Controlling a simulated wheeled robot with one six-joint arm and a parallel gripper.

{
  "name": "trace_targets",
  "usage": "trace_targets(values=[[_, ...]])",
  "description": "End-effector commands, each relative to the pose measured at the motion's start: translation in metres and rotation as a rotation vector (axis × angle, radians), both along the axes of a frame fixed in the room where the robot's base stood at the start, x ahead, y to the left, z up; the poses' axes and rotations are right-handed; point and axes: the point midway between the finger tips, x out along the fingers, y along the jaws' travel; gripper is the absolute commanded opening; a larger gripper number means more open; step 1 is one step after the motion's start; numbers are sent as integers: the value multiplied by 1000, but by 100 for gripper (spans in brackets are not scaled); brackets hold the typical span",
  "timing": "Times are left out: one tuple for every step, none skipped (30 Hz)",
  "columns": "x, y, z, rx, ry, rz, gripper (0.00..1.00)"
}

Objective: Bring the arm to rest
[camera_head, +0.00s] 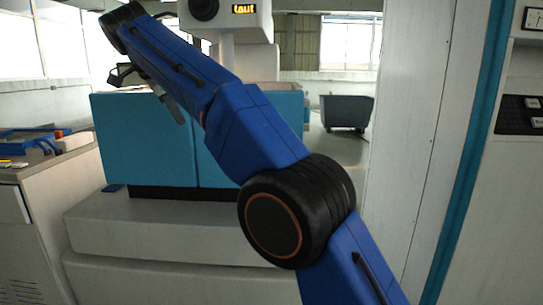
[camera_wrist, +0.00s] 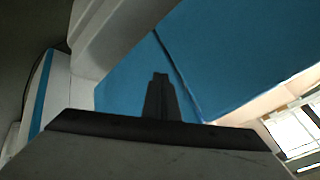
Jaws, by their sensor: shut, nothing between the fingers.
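My blue arm (camera_head: 255,130) rises from the lower right of the head view and bends at a large black joint. It reaches up and left across a machine. My gripper (camera_wrist: 160,78) shows in the wrist view as dark fingers, closed together with nothing between them. Blue panels fill the view beyond the fingertips; the distance to them is hard to tell. In the head view the grey and dark wrist end hangs below the upper left end of the arm, partly behind the blue link.
The machine has a blue front (camera_head: 145,140) and a pale stepped base (camera_head: 160,225). A bench (camera_head: 50,185) with blue items stands at left. A white panel (camera_head: 415,120) stands close on the right. A dark cart (camera_head: 346,112) is on the floor behind.

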Motion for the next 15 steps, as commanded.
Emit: trace_targets(values=[[5,-18,5,-10,6,10,0],[9,-28,6,-19,11,21,0],[13,-43,9,-33,18,38,0],[17,-55,10,-44,24,50,0],[20,-67,11,-54,31,64,0],[23,-84,12,-69,40,83,0],[25,-97,12,-79,46,98,0],[27,-109,12,-90,52,112,0],[28,-125,12,-102,62,131,0],[29,-138,12,-111,68,144,0],[30,-150,12,-120,74,158,0],[30,-168,11,-132,83,175,0],[29,-180,10,-139,89,189,0],[29,-192,9,-149,95,203,0],[28,-209,7,-158,103,221,0]])
